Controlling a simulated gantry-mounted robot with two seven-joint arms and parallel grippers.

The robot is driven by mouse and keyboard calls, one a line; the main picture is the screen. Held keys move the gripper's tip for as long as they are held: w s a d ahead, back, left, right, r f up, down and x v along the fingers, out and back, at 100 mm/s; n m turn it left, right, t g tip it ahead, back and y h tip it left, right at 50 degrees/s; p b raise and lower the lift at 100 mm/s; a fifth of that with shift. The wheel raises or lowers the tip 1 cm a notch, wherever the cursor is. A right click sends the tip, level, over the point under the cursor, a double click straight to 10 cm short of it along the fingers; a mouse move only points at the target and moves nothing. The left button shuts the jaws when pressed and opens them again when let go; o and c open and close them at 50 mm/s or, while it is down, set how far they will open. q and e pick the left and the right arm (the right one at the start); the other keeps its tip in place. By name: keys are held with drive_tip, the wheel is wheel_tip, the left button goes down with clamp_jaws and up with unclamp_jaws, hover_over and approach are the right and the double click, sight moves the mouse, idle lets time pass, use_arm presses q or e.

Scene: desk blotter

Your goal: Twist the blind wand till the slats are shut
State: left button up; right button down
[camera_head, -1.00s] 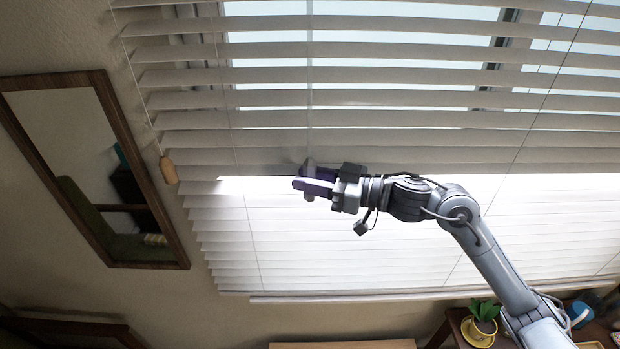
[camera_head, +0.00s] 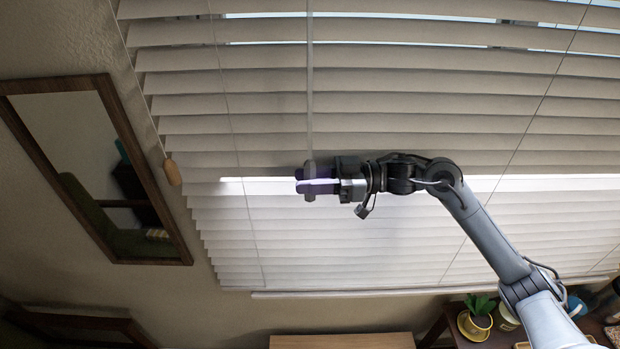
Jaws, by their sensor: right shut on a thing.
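The white blind (camera_head: 400,105) covers the window, its slats tilted nearly flat against each other. Slivers of light show between the top slats, and a bright strip (camera_head: 520,183) runs across at the gripper's height. The thin, pale wand (camera_head: 309,90) hangs straight down in front of the slats. My right gripper (camera_head: 308,183) is shut on the wand at its lower end; the fingers hide part of it. My left gripper is not in view.
A wooden cord pull (camera_head: 172,172) hangs at the blind's left edge. A framed mirror (camera_head: 85,170) is on the left wall. Below the blind are a wooden surface (camera_head: 345,341) and a potted plant (camera_head: 477,316) in a yellow pot at lower right.

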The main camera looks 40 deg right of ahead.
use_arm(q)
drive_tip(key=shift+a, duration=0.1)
use_arm(e)
drive_tip(key=c, duration=0.9)
unclamp_jaws()
drive_tip(key=shift+c, duration=0.2)
drive_tip(key=shift+d, duration=0.1)
drive_tip(key=shift+s+d+f, duration=0.1)
drive_tip(key=shift+s+d, duration=0.05)
drive_tip(key=shift+d, duration=0.05)
use_arm(q)
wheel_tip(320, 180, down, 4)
drive_tip(key=b, duration=0.4)
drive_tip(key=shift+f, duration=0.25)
use_arm(e)
drive_tip(key=v, duration=1)
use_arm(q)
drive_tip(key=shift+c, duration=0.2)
use_arm(e)
drive_tip(key=shift+s, duration=0.1)
